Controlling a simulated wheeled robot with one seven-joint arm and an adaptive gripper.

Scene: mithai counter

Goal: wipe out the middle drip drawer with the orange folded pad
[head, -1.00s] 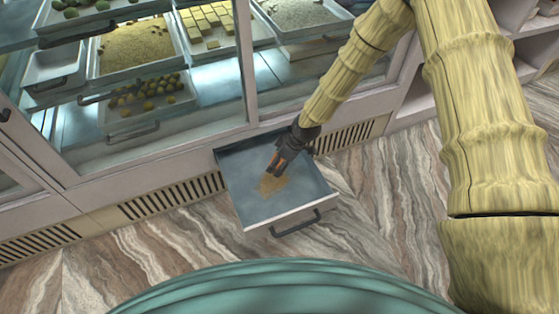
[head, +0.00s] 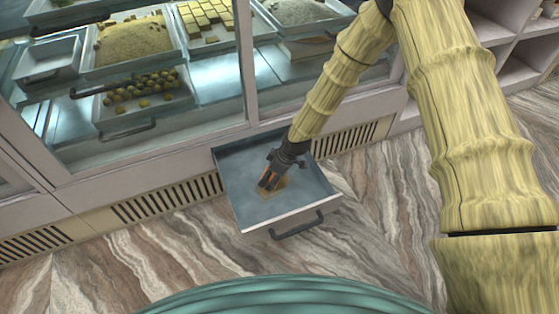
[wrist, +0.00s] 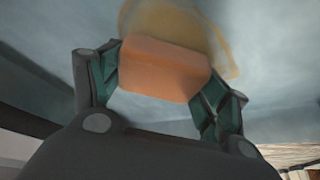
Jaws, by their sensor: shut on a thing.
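The middle drip drawer (head: 300,201) is pulled open below the glass counter, a shallow grey metal box with a dark handle on its front. My gripper (head: 269,182) reaches down into it and is shut on the orange folded pad (wrist: 165,68). In the wrist view the pad sits between the two fingers (wrist: 163,82), against or just above the drawer floor. A yellow-brown stain (wrist: 222,45) shows on the floor beside and beyond the pad; part of it is hidden. In the head view a smaller patch of stain shows around the fingertips.
Vent grilles (head: 165,198) flank the drawer. Above it, the glass case holds trays of sweets, one with round balls (head: 140,112). Marbled floor (head: 380,215) in front is clear. Open shelves (head: 490,35) stand at the right.

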